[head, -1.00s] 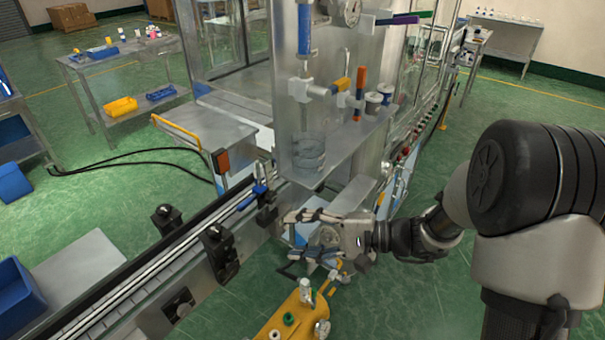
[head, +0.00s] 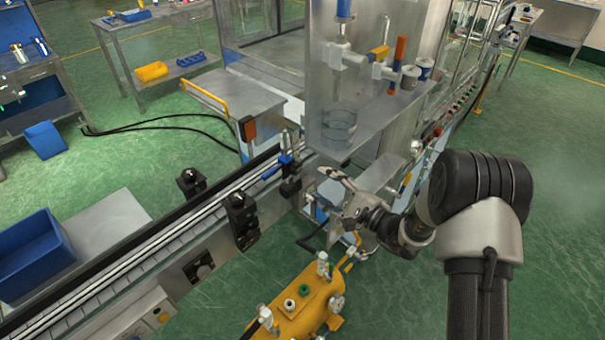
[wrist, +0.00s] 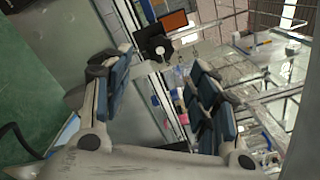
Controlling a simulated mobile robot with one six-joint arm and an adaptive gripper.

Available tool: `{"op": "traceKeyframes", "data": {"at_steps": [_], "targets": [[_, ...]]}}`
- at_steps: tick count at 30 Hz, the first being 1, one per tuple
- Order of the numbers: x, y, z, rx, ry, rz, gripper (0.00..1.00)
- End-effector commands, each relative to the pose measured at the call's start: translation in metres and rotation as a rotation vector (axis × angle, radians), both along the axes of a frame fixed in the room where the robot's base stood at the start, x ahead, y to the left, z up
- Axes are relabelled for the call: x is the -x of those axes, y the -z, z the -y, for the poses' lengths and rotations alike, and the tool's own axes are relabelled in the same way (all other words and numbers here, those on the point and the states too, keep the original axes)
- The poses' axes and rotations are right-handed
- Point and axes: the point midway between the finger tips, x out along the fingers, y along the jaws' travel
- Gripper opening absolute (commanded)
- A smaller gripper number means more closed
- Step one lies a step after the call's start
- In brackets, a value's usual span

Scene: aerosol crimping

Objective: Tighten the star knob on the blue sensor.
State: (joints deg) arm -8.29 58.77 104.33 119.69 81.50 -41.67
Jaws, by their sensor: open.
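The star knob cannot be made out clearly in the head view. My gripper (head: 332,183) is open and empty, to the right of the sensor and apart from it. In the wrist view my two blue-padded fingers (wrist: 162,92) are spread wide. A black knob-like part (wrist: 155,46) shows beyond them, near an orange panel (wrist: 173,22); I cannot tell whether it is the star knob.
The conveyor (head: 150,248) runs diagonally, with black clamp blocks (head: 241,218) along it. A machine enclosure with a metal shelf (head: 365,135) rises behind my gripper. A yellow tank (head: 305,310) with fittings stands below my arm. Green floor at the right is clear.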

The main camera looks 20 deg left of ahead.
Motion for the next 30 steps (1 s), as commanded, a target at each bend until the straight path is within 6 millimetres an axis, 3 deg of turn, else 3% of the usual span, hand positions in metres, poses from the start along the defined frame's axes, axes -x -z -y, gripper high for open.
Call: {"op": "traceKeyframes", "data": {"at_steps": [6, 12, 25, 30], "targets": [[-0.017, 0.001, -0.043, 0.000, -0.003, 0.001, 0.55], [-0.028, 0.001, -0.067, 0.001, -0.001, 0.001, 0.55], [-0.031, 0.000, -0.075, 0.000, -0.001, -0.001, 0.54], [-0.031, 0.000, -0.075, 0.001, 0.000, -0.001, 0.42]]}}
